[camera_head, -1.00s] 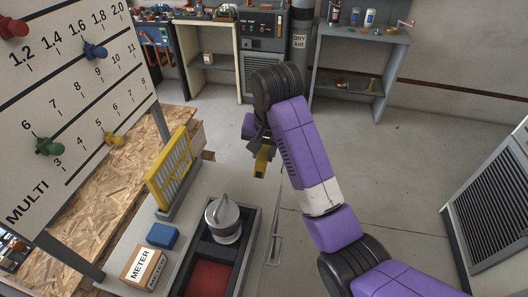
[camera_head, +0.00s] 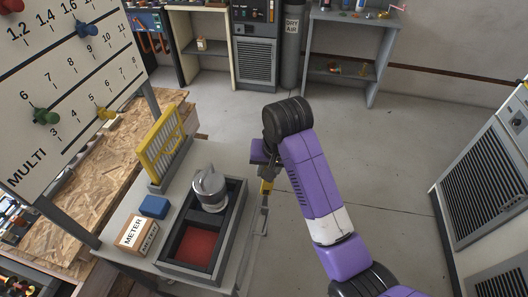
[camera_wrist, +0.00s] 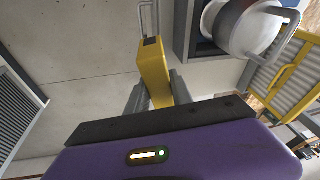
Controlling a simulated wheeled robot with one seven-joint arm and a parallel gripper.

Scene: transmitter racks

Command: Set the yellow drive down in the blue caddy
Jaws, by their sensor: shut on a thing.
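My gripper (camera_head: 263,178) is shut on the yellow drive (camera_head: 266,187), a small upright block. In the wrist view the drive (camera_wrist: 154,72) stands out between the two grey fingers (camera_wrist: 154,100), with bare floor behind it. In the head view the gripper and drive are just right of the bench edge, apart from the bench. A small blue box (camera_head: 154,206) on the bench, left of the dark tray, is the only blue container-like thing I make out. I cannot tell whether its top is open.
A metal handle (camera_head: 256,222) runs along the bench's right edge. Open floor (camera_head: 380,165) lies to the right.

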